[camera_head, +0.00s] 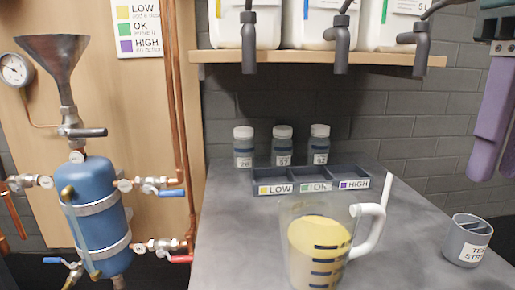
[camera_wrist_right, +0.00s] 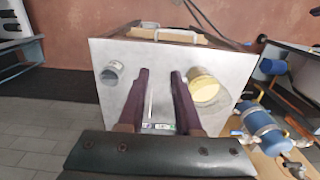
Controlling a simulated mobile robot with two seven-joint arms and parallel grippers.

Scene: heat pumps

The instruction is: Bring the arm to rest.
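My right gripper (camera_head: 492,160) hangs at the upper right of the head view, above and clear of the grey worktop (camera_head: 420,220). Its purple fingers are apart with nothing between them, as the right wrist view (camera_wrist_right: 159,80) also shows. My left gripper is not in view. A clear jug (camera_head: 318,240) with yellow liquid, a white handle and a thin white rod stands at the worktop's front; it also shows in the right wrist view (camera_wrist_right: 205,92). A grey test strip cup (camera_head: 467,241) stands at the right, below my right gripper, apart from it.
A sorting tray (camera_head: 312,182) marked LOW, OK and HIGH lies behind the jug, with bottles (camera_head: 282,147) behind it. A shelf (camera_head: 310,57) with canisters and taps hangs above. A blue tank (camera_head: 96,215) with funnel and copper pipes stands left.

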